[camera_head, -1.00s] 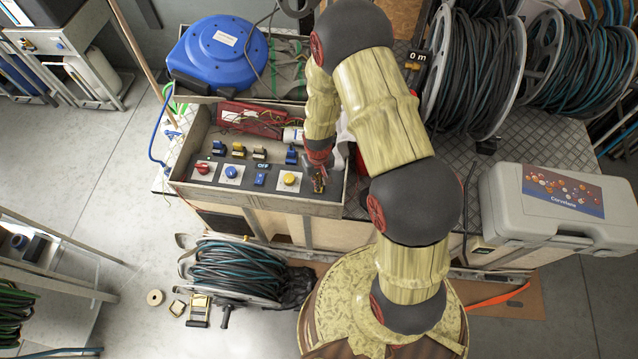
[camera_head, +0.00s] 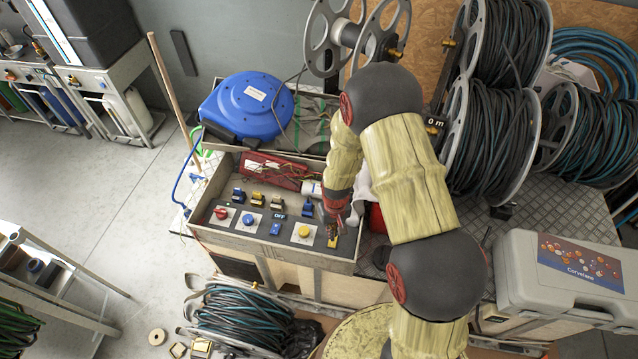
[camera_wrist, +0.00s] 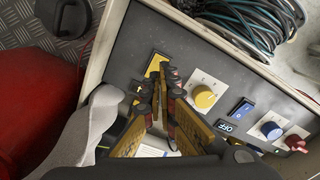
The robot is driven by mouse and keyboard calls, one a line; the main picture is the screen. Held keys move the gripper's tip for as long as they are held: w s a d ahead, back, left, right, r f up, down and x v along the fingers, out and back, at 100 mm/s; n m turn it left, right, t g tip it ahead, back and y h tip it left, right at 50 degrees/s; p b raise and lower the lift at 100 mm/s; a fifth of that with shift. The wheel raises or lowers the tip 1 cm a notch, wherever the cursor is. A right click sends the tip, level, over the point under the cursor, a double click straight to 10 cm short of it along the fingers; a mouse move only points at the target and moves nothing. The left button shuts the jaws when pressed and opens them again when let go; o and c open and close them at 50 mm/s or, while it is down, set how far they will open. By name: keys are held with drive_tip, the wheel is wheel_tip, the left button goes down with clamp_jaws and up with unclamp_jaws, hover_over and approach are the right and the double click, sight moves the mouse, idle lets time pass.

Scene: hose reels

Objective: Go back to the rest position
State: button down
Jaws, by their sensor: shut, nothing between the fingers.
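My gripper (camera_head: 336,216) is at the right end of the control panel (camera_head: 262,238) in the head view, with my arm bent over the bench. In the wrist view my gripper (camera_wrist: 168,76) has its fingertips close together with nothing between them. They appear beside a yellow plate (camera_wrist: 155,66) and left of the yellow knob (camera_wrist: 204,97). The yellow plate also shows in the head view (camera_head: 332,242), just below the fingers. I cannot tell whether the fingers touch the panel. The knob beside it shows too (camera_head: 304,232).
A blue hose reel (camera_head: 245,107) stands behind the panel. Large cable reels (camera_head: 495,130) fill the back right, and a grey case (camera_head: 560,275) lies at the right. A red object (camera_wrist: 35,110) is left of my gripper in the wrist view. Floor is open at the left.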

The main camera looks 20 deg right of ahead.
drive_tip(key=s+r+g, duration=0.2)
drive_tip(key=s, duration=0.5)
drive_tip(key=s+r+t+b, duration=0.2)
drive_tip(key=s+r+b, duration=0.1)
drive_tip(key=r, duration=0.8)
drive_tip(key=s+a+r+t+b, duration=0.1)
drive_tip(key=s+r+t+b, duration=0.2)
drive_tip(key=r, duration=0.8)
drive_tip(key=s+a+r+t+b, duration=0.1)
drive_tip(key=s+r+b, duration=0.3)
drive_tip(key=r, duration=0.7)
drive_tip(key=shift+s+t, duration=0.65)
drive_tip(key=shift+t, duration=0.15)
